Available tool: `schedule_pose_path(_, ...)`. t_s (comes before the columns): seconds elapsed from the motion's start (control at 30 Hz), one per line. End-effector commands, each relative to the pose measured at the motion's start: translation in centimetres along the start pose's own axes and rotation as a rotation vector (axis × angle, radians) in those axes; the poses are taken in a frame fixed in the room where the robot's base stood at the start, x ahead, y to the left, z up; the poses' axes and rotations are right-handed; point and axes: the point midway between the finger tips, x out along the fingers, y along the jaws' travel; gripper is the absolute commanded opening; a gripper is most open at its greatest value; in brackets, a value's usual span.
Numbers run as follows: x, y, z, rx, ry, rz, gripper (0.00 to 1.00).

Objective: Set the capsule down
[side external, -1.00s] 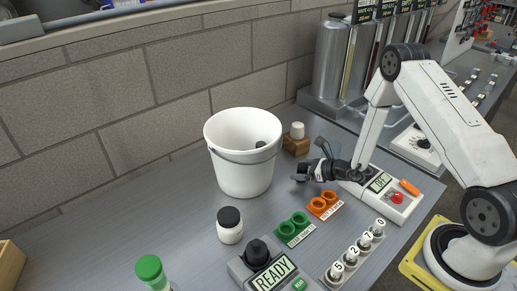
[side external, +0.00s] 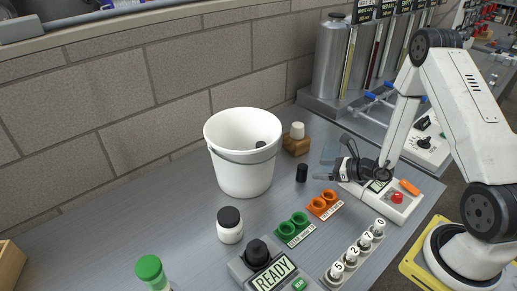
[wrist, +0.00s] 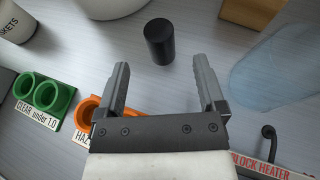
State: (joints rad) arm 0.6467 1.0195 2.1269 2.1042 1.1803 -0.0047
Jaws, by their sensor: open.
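The capsule (side external: 302,173) is a small black cylinder standing upright on the grey bench, right of the white bucket. It also shows in the wrist view (wrist: 159,42), just beyond the fingertips and apart from them. My gripper (side external: 334,172) is open and empty, to the right of the capsule in the side view. In the wrist view its two fingers (wrist: 160,75) are spread wide with bare bench between them.
A white bucket (side external: 243,166) stands to the left. Orange (side external: 323,204) and green (side external: 293,228) two-hole holders sit in front. A wooden block (side external: 296,147) is behind the capsule. A translucent blue object (wrist: 275,70) is right of my fingers. The block heater (side external: 385,198) is under my wrist.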

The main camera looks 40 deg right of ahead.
Motion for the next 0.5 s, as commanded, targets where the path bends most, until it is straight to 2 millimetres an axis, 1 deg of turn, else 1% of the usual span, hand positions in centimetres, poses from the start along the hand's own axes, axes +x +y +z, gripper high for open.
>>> schedule_pose_path(0.03, -0.9, -0.1, 0.0, 0.001, 0.000, -0.004, 0.89)
schedule_pose_path(0.2, -2.9, -0.1, 0.0, 0.001, 0.000, -0.002, 0.89)
schedule_pose_path(0.33, -3.9, 0.0, 0.0, 0.000, 0.000, -0.001, 0.89)
schedule_pose_path(0.5, -4.5, 0.0, 0.0, 0.000, -0.001, 0.000, 0.89)
